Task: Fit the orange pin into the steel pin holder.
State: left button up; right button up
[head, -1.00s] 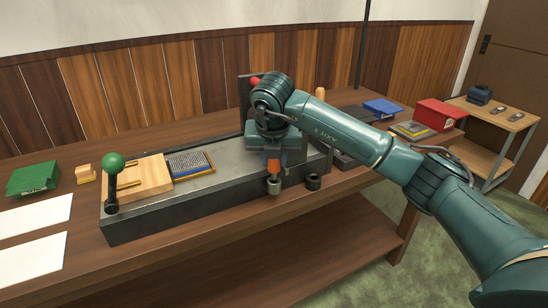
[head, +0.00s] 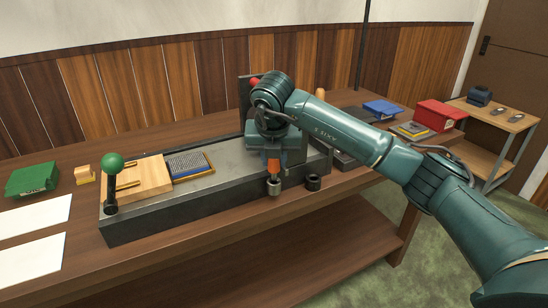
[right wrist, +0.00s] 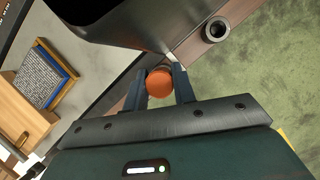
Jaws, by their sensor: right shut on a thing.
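The orange pin (head: 274,167) stands upright between the fingers of my right gripper (head: 275,162), which is shut on it. My left gripper is not in view.
A long dark metal bed (head: 225,203) lies behind, with a wooden block (head: 150,177), a type tray (head: 190,165) and a green-knobbed lever (head: 112,165). The front edge of the workbench is close.

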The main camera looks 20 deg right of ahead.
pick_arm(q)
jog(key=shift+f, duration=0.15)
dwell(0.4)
pick_arm(e)
jog(key=shift+f+b, duration=0.4)
jog(key=shift+b, duration=0.1)
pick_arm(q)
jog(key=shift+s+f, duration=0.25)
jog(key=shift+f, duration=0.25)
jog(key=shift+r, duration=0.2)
pick_arm(e)
jog(key=shift+r, duration=0.4)
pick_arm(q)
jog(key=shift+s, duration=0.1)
pick_arm(e)
jog(key=shift+s, duration=0.1)
